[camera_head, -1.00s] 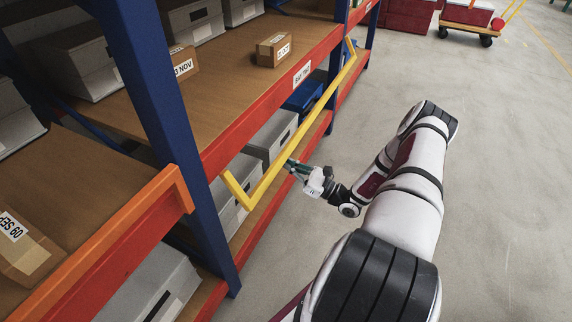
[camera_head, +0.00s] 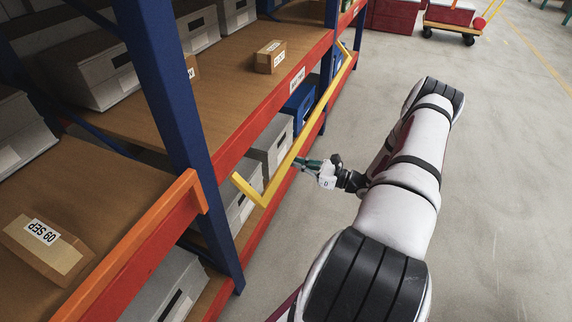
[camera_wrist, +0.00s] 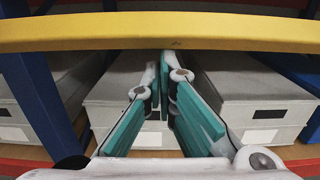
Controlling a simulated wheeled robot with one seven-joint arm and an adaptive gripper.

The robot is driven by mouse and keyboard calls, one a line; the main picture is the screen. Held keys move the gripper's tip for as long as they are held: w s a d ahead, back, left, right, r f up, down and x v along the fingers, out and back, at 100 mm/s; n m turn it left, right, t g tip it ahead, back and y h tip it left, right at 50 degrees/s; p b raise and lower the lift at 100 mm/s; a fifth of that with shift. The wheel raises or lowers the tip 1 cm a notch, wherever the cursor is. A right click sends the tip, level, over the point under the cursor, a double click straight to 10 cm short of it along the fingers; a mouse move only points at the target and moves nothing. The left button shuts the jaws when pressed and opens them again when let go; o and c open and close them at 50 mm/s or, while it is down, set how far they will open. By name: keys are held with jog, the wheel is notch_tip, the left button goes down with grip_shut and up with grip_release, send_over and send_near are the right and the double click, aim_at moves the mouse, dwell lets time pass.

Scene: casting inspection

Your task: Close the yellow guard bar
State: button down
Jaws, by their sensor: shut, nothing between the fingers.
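The yellow guard bar (camera_head: 297,150) runs lengthwise along the front of the rack, standing out from the red shelf beam on short bent end arms. It hangs a little below and outside the beam. In the wrist view the bar (camera_wrist: 120,33) crosses the top of the picture, just past my fingertips. My gripper (camera_head: 299,162) is at the outer, aisle side of the bar, around its middle. Its teal-padded fingers (camera_wrist: 163,62) are shut with nothing between them. The tips meet the bar's lower edge in the picture; whether they touch it I cannot tell.
Grey bins (camera_head: 272,140) and a blue bin (camera_head: 301,103) sit on the lower shelf behind the bar. A small carton (camera_head: 271,57) stands on the shelf above. A blue upright (camera_head: 180,110) is at left. The aisle floor (camera_head: 500,200) at right is clear.

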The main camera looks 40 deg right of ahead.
jog(key=s+d+r+g+h+p, duration=0.1)
jog(key=s+r+g+h+p, duration=0.1)
jog(key=r+g+p, duration=0.5)
jog(key=s+d+r+g+h+p, duration=0.1)
jog(key=s+r+g+h+p, duration=0.2)
jog(key=r+p, duration=0.65)
jog(key=w+a+r+g+h+b, duration=0.1)
jog(key=w+a+r+g, duration=0.1)
jog(key=w+r, duration=0.3)
jog(key=w+a+r+g+h+b, duration=0.1)
jog(key=w+a+r+g, duration=0.2)
jog(key=w+r+g, duration=0.2)
jog(key=shift+w+a+r+b, duration=0.3)
jog(key=shift+w+r+b, duration=0.1)
jog(key=shift+w, duration=1.3)
notch_tip(320, 180, up, 7)
jog(key=s, duration=0.1)
jog(key=shift+s+d+g, duration=0.3)
jog(key=shift+d, duration=0.15)
